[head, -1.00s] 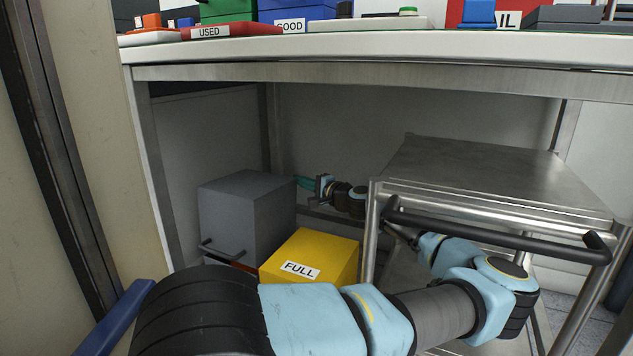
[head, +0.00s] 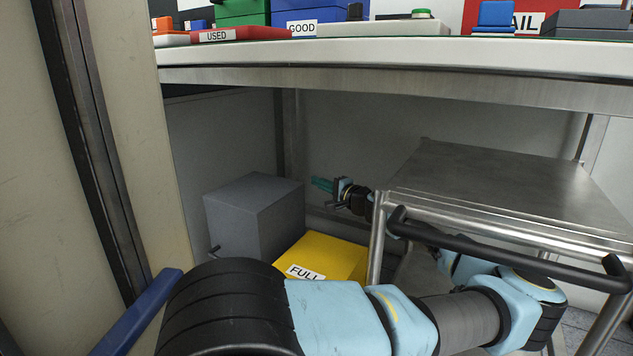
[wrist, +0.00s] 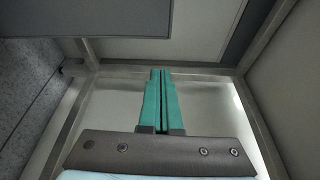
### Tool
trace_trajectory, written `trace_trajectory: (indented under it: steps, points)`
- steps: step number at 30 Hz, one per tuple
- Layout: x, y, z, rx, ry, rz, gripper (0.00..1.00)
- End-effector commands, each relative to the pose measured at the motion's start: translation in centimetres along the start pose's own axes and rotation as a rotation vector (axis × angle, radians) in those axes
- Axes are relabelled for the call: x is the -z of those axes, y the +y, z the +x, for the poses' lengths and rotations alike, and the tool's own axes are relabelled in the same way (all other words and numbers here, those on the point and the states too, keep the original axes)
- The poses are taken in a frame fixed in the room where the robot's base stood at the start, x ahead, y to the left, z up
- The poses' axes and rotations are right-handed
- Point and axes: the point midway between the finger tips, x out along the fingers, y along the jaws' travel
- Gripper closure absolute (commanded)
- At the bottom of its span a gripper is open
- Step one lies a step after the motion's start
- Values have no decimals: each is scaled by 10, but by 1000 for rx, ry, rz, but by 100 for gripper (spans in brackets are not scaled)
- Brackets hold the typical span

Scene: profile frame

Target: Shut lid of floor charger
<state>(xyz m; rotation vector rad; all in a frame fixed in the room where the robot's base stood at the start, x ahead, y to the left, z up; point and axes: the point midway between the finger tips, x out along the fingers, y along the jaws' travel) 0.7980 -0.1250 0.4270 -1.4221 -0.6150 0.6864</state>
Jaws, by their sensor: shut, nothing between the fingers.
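The floor charger appears to be the grey box (head: 255,215) under the table at the left of the head view. A dark handle (head: 214,252) sticks out low on its left side. Whether its lid is raised or down I cannot tell; its lower front is hidden behind my arm. My gripper (head: 321,184) has teal fingers, shut and empty. It points left and appears just right of the box's upper right edge; I cannot tell the gap in depth. In the wrist view the fingers (wrist: 160,82) lie together, with a dark grey panel (wrist: 85,14) at the upper left.
A yellow box (head: 330,258) labelled FULL stands right of the grey box. A metal cart (head: 500,185) with a black handle (head: 500,247) stands at the right, close around my arm. The tabletop edge (head: 400,75) runs overhead. A wall panel (head: 120,150) is at the left.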

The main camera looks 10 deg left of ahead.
Motion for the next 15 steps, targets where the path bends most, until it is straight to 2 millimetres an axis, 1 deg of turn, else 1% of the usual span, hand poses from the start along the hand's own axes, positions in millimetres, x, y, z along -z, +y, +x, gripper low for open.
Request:
trace_trajectory:
  steps: [1, 5, 9, 12, 15]
  points:
    - [0, -3, -8, 0, 2, 2, 100]
    - [0, -3, -27, 1, 2, 1, 100]
    - [0, -2, -52, 0, 2, 2, 100]
    - [0, -2, -67, 1, 2, 2, 100]
    - [0, -1, -77, 1, 1, 1, 100]
